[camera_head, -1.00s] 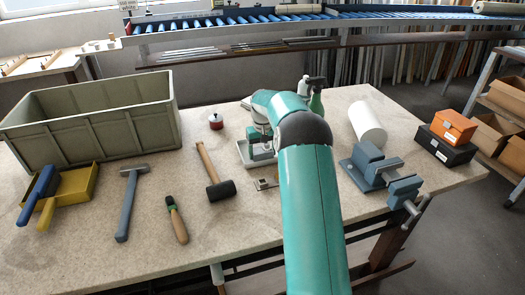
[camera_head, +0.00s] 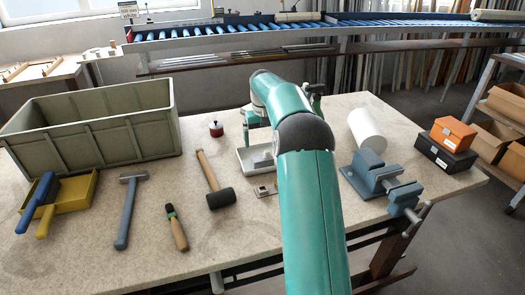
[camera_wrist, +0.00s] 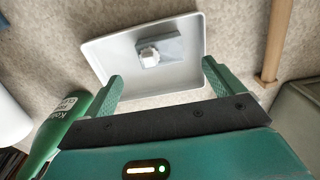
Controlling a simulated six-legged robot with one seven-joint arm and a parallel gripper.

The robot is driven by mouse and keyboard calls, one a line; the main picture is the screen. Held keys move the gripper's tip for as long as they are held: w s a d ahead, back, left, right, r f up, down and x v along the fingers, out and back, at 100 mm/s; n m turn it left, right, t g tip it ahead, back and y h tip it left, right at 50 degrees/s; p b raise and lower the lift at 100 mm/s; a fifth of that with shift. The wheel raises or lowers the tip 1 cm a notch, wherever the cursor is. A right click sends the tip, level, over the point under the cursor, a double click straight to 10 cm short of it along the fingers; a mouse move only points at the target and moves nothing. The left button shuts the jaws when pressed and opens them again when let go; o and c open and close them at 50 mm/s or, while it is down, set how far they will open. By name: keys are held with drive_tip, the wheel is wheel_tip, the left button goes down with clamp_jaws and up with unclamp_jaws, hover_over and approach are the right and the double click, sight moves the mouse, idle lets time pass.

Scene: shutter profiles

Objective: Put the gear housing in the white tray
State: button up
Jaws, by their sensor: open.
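The white tray (camera_head: 243,167) lies on the table near the middle, and its shallow rim shows in the wrist view (camera_wrist: 104,66). The gear housing (camera_wrist: 172,50), a grey block with a pale faceted boss, sits inside the tray, resting on its floor. In the head view it is a small grey shape (camera_head: 262,157) partly hidden by my arm. My gripper (camera_wrist: 161,77) is open and empty. Its fingers are apart and clear of the housing, over the tray's near edge in the wrist view.
A small metal part (camera_head: 265,191) lies before the tray. A green bottle (camera_wrist: 66,130) is beside my gripper.

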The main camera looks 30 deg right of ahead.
drive_tip(key=s+a+r+n+t+h, duration=0.1)
drive_tip(key=s+a+r, duration=0.5)
drive_tip(key=a+r, duration=0.25)
drive_tip(key=s+a+r+n+t, duration=0.1)
drive_tip(key=s+a+r, duration=0.5)
drive_tip(key=a+r, duration=0.25)
drive_tip(key=s+a+f+t, duration=0.1)
drive_tip(key=s+a, duration=0.3)
drive_tip(key=s, duration=0.4)
drive_tip(key=s+a+f+t, duration=0.1)
drive_tip(key=s+a+f, duration=0.2)
drive_tip(key=s, duration=0.5)
drive_tip(key=s+a+f+n+t+y, duration=0.1)
drive_tip(key=s+a, duration=0.3)
drive_tip(key=s, duration=0.4)
drive_tip(key=shift+s+a+f+t, duration=0.3)
drive_tip(key=shift+a+f, duration=0.1)
drive_tip(key=shift+f, duration=0.2)
